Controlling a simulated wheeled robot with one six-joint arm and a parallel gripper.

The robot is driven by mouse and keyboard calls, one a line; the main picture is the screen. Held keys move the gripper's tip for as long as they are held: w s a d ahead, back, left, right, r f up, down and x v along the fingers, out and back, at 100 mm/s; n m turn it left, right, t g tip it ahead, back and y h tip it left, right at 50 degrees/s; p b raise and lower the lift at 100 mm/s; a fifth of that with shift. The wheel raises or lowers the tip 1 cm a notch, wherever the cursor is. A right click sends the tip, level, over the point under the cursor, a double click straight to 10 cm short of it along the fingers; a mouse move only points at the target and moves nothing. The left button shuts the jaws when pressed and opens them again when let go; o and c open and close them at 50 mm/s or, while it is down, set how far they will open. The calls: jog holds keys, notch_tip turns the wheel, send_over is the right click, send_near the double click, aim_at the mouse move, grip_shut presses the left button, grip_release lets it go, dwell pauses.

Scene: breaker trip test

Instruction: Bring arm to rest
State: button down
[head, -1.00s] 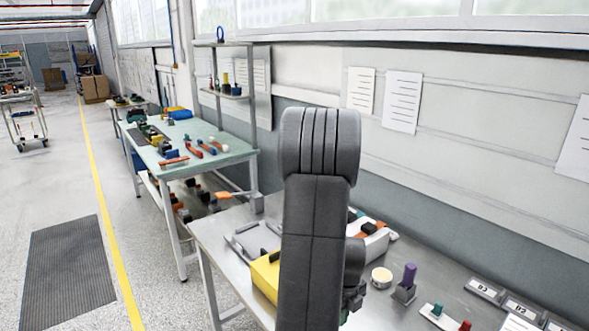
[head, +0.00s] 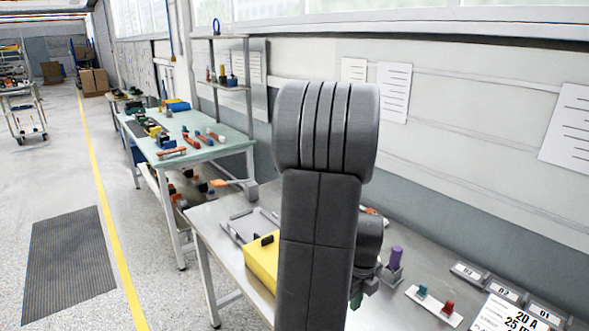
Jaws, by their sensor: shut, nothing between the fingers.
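My dark grey arm (head: 318,220) stands upright in the middle of the head view, with its ribbed elbow joint (head: 325,125) on top. A rounded wrist part of mine (head: 371,243) shows at its right side. My gripper's fingers cannot be made out; they are hidden behind the arm. A yellow box (head: 262,264) stands on the metal bench (head: 215,224), partly covered by the arm. A purple cylinder (head: 396,258) stands upright in a small grey holder (head: 391,275) to the right of the arm.
A white plate (head: 434,304) bears a teal and a red piece. Numbered grey trays (head: 505,291) and a card (head: 505,317) marked 20 A and 25 lie at the right. A grey tray (head: 243,226) lies on the left. A green-topped bench (head: 200,148) stands behind. Open floor lies left.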

jog(key=shift+r, duration=2.2)
jog(key=shift+s, duration=0.1)
